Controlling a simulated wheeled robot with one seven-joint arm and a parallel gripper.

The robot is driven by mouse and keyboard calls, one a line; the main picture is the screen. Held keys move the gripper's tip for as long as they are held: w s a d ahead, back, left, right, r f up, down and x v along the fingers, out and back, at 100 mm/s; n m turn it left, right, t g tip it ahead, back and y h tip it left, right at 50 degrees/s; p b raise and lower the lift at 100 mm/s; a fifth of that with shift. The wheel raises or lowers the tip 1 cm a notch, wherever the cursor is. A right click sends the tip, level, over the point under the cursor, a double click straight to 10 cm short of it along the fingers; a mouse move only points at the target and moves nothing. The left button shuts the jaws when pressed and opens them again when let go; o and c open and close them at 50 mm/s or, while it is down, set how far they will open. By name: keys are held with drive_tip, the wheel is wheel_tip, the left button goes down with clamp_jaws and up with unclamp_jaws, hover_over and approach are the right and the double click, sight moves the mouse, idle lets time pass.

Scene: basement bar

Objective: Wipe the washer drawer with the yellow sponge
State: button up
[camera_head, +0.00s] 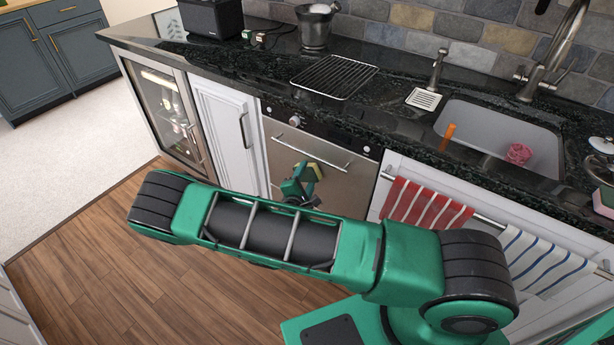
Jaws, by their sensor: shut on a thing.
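The washer drawer (352,180) is a stainless steel front with a bar handle and a dark control strip, below the black counter. My gripper (308,172) is in front of it, below the handle, small and partly hidden by my own green arm. A dull yellow piece, which looks like the yellow sponge (328,163), shows at my gripper's tips against the steel. My gripper is shut on it. I cannot tell whether the sponge touches the steel. The lower part of the front is hidden behind my arm.
A red striped towel (425,204) and a blue striped towel (545,262) hang on a rail at right. The sink (480,125) holds an orange thing and a pink thing. A wire rack (333,77) lies on the counter. Wooden floor (110,270) is clear at left.

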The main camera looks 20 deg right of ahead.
drive_tip(key=shift+s+a+f, duration=0.1)
drive_tip(key=shift+s+a, duration=0.6)
drive_tip(key=shift+a, duration=0.25)
drive_tip(key=shift+s+a, duration=0.7)
drive_tip(key=shift+a, duration=0.25)
drive_tip(key=shift+s+a, duration=0.9)
drive_tip(key=shift+a, duration=0.3)
